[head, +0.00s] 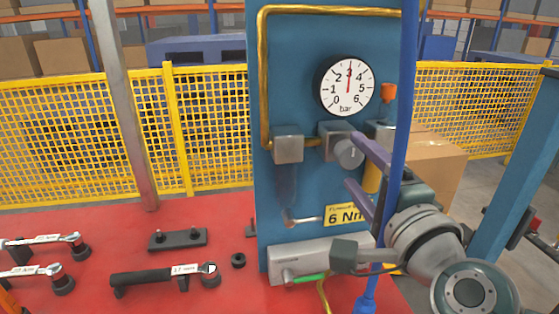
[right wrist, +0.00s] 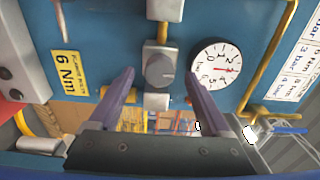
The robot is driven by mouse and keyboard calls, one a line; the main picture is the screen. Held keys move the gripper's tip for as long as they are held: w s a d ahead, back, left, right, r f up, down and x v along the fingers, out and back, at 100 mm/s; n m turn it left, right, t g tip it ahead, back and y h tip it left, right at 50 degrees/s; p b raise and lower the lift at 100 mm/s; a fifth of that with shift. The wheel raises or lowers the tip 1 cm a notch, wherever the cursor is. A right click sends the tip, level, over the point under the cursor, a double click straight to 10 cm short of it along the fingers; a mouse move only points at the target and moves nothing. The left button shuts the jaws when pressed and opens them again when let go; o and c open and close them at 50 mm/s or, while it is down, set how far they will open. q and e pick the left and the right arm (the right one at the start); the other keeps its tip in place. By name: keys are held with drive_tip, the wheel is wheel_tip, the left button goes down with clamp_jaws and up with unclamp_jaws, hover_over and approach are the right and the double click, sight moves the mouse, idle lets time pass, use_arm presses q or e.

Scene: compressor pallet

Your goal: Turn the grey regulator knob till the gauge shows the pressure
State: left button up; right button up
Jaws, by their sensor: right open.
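The grey regulator knob (head: 349,152) sits on a grey block on the blue panel, below and beside the gauge. It also shows in the right wrist view (right wrist: 160,70), with a pale mark line on its face. The round white gauge (head: 347,85) is marked in bar, and its red needle points almost straight up, at about 3. The gauge shows turned on its side in the right wrist view (right wrist: 216,63). My right gripper (head: 352,160) is open, its two purple fingers (right wrist: 160,74) on either side of the knob, with visible gaps. My left gripper is not in view.
The blue panel (head: 300,40) carries a yellow pipe (head: 264,80) and a yellow 6 Nm label (head: 345,215). A blue hose (head: 405,90) hangs in front of it, by my right arm. Torque wrenches (head: 160,277) lie on the red table (head: 100,235) at left.

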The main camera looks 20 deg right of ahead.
drive_tip(key=v, duration=0.7)
drive_tip(key=shift+b, duration=0.4)
drive_tip(key=shift+a, duration=0.15)
